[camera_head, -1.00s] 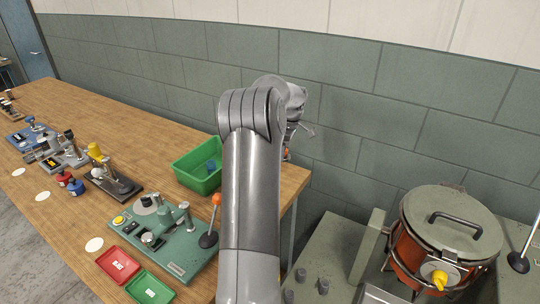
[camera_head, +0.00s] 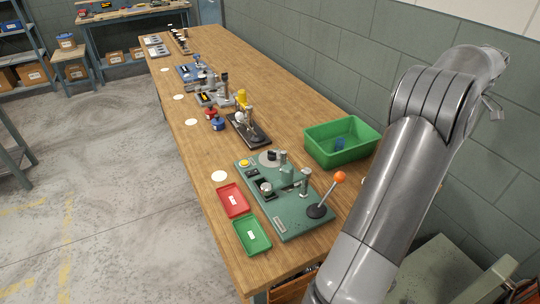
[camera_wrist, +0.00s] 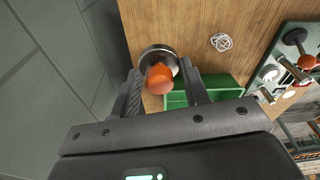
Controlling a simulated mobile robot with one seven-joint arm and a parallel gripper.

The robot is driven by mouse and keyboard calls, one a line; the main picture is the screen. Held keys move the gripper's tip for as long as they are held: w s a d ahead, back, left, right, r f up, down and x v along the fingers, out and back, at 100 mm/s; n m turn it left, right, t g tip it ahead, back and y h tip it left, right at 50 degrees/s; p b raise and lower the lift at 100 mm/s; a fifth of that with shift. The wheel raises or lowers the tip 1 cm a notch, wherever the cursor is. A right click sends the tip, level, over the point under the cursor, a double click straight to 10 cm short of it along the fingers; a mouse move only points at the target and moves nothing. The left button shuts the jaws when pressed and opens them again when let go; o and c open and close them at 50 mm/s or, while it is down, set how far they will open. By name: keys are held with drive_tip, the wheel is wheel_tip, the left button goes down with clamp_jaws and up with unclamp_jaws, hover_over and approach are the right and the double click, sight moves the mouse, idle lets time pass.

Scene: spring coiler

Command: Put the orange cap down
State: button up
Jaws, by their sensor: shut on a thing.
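In the wrist view the orange cap (camera_wrist: 160,78) sits between the two fingers of my gripper (camera_wrist: 161,73), which is shut on it. A round dark metal-rimmed piece (camera_wrist: 150,51) shows just behind the cap; I cannot tell whether it touches the cap or stands on the table. In the head view my arm covers the right side, and the cap cannot be made out there.
The wooden table (camera_head: 215,150) carries a green bin (camera_head: 325,158) with a blue item in it, a green machine with an orange-knobbed lever (camera_head: 328,195), and red (camera_head: 234,201) and green trays (camera_head: 252,235).

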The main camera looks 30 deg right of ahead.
drive_tip(key=shift+r, duration=0.9)
drive_tip(key=w+a+n, duration=0.3)
drive_tip(key=w+a, duration=0.3)
drive_tip(key=w, duration=0.8)
drive_tip(key=n+g+y, duration=0.1)
drive_tip(key=n, duration=1)
hover_over(229, 157)
drive_tip(key=f, duration=1.6)
drive_tip(key=shift+s+d+f, duration=0.1)
drive_tip(key=shift+d+f, duration=0.1)
drive_tip(key=shift+f, duration=2.85)
